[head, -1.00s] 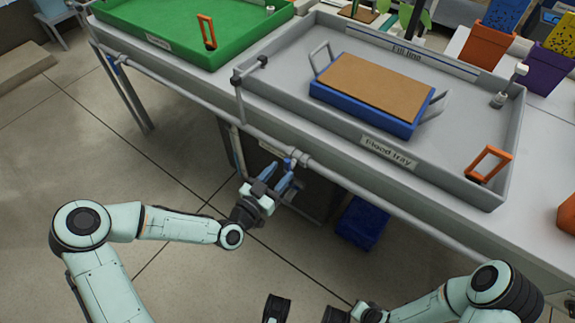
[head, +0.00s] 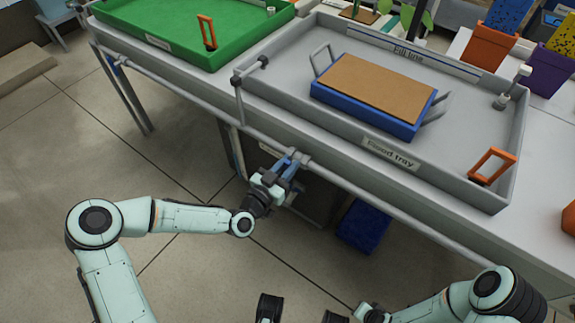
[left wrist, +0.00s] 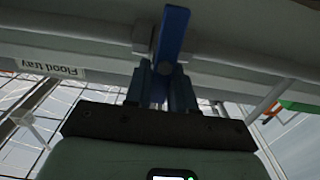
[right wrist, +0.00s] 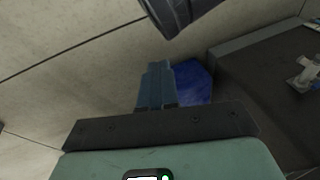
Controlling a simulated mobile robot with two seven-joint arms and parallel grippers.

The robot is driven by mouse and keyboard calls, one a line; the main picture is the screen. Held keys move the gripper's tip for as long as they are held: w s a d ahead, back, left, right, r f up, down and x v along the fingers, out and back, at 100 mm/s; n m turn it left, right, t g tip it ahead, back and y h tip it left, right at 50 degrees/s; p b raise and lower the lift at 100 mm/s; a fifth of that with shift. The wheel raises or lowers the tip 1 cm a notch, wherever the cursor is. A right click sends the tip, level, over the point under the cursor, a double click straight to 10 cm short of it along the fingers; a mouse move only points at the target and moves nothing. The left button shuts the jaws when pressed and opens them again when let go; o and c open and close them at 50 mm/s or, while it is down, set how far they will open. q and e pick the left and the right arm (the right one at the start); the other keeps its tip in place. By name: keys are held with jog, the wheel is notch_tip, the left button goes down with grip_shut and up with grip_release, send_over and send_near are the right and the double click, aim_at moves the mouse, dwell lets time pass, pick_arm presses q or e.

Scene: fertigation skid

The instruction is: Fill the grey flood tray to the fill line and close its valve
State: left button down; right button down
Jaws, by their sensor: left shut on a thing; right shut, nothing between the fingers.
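The grey flood tray (head: 255,84) stands on the bench, with a dark "Fill line" strip (head: 408,50) along its back inner wall. I cannot make out any water in it. A blue carrier (head: 360,112) with a brown top and grey handles sits inside. The blue valve lever (left wrist: 172,40) is on the pipe (head: 370,195) below the tray's front. My left gripper (head: 290,172) is shut on this lever; its fingers partly hide it in the left wrist view (left wrist: 163,85). My right gripper (right wrist: 157,85) is shut and empty, away from the tray.
A green tray (head: 215,50) stands left of the grey one. An orange frame (head: 492,167) is at the grey tray's front right corner, and a white-topped fitting (head: 512,88) is on its right side. A blue box (head: 364,226) is below the bench.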

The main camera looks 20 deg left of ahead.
jog(key=shift+s+r, duration=0.1)
pick_arm(q)
jog(key=n+p, duration=0.1)
jog(key=n, duration=0.2)
jog(key=shift+w+a+n+p, duration=0.1)
jog(key=shift+a+n+p, duration=0.25)
jog(key=shift+n+p, duration=0.05)
jog(key=shift+w+a+f+n+p, duration=0.15)
jog(key=shift+n+p, duration=0.1)
jog(key=shift+n, duration=0.65)
jog(key=shift+s+a+f+n+p, duration=0.15)
jog(key=shift+n+p, duration=0.1)
jog(key=shift+n, duration=0.65)
pick_arm(e)
jog(key=shift+g+y, duration=0.3)
jog(key=shift+g, duration=0.3)
jog(key=shift+s+a+r, duration=0.4)
jog(key=shift+s+r, duration=0.05)
jog(key=shift+s, duration=0.25)
jog(key=shift+s+a+r, duration=0.35)
jog(key=shift+s+r, duration=0.15)
jog(key=shift+s, duration=0.25)
jog(key=shift+s+a+r, duration=0.4)
jog(key=shift+s+r, duration=0.05)
jog(key=shift+s, duration=0.25)
pick_arm(q)
jog(key=shift+w, duration=0.1)
jog(key=c, duration=1)
grip_release()
jog(key=shift+c, duration=0.2)
